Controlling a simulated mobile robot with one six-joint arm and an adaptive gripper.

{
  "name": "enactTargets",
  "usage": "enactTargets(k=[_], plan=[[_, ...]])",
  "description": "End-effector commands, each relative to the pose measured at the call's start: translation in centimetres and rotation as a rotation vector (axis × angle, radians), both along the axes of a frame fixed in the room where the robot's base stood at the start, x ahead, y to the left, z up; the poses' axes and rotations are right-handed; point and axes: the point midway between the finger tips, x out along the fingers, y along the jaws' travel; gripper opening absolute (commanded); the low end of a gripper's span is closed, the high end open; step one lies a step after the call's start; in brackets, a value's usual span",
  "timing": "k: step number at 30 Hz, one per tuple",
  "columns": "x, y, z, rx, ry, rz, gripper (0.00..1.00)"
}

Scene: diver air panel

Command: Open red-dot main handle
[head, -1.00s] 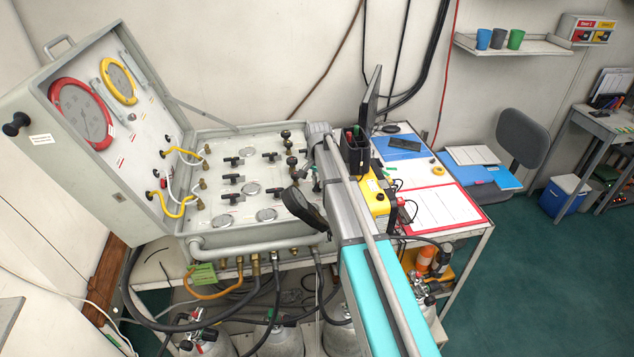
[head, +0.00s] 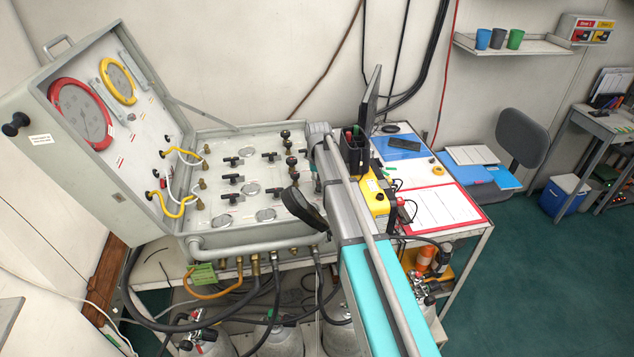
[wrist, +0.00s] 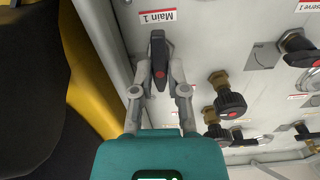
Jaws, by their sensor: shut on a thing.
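The main handle (wrist: 158,48) is a black lever with a red dot, seen in the wrist view below the upside-down "Main 1" label (wrist: 158,16). It points up and down in that picture. My gripper (wrist: 160,76) is shut on it, with one grey finger on each side of the lever. In the head view my own arm hides the handle and the gripper. The panel (head: 218,158) lies in the open grey case, and the arm reaches over its right side.
Black round knobs with brass stems (wrist: 231,103) stand right of the gripper in the wrist view. A yellow box (head: 376,197) is close right of the arm. The raised case lid (head: 122,165) bounds the left. Gas cylinders (head: 283,341) and hoses are below.

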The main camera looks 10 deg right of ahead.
Motion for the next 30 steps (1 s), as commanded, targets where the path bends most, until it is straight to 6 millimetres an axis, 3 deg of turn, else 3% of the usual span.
enactTargets(k=[13, 14, 18, 30], plan=[[0.10, 0.01, 0.01, 0.000, -0.002, 0.014, 0.00], [0.11, 0.01, 0.01, 0.000, -0.002, 0.014, 0.25], [0.08, 0.02, 0.01, 0.000, -0.002, 0.014, 0.51], [0.03, 0.03, 0.00, 0.000, -0.001, 0.014, 0.54]])
